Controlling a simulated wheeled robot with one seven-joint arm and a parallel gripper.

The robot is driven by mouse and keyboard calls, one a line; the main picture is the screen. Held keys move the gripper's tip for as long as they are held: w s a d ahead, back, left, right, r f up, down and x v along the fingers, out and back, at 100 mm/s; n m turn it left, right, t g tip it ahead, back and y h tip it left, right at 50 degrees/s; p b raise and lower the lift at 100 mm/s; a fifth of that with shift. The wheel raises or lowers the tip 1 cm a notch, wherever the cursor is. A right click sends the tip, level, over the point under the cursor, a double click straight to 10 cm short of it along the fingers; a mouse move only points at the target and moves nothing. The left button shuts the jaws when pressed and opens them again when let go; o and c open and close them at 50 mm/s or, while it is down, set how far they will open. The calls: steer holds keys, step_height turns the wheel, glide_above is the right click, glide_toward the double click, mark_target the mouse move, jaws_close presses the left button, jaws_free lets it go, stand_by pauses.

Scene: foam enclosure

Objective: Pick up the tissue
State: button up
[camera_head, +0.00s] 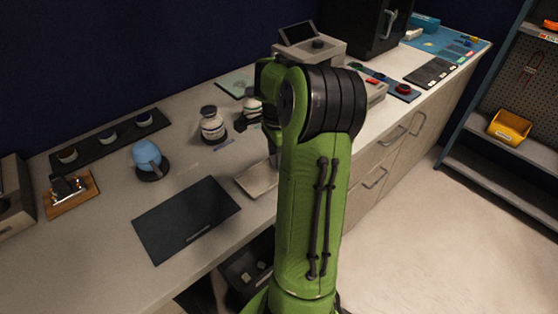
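I cannot pick out the tissue with certainty. A pale flat piece (256,180) lies on the counter just left of my green arm, partly hidden by it. A small white item (412,33) lies at the far end of the counter, beside a blue box (425,22). Either could be the tissue, but both are too unclear to tell. My arm rises in the middle of the view and bends over the counter.
A shelf with a yellow bin (509,128) stands right. The floor between is clear.

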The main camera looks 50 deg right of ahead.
steer(key=c, duration=0.5)
step_height(320, 180, up, 10)
steer(key=p, duration=0.3)
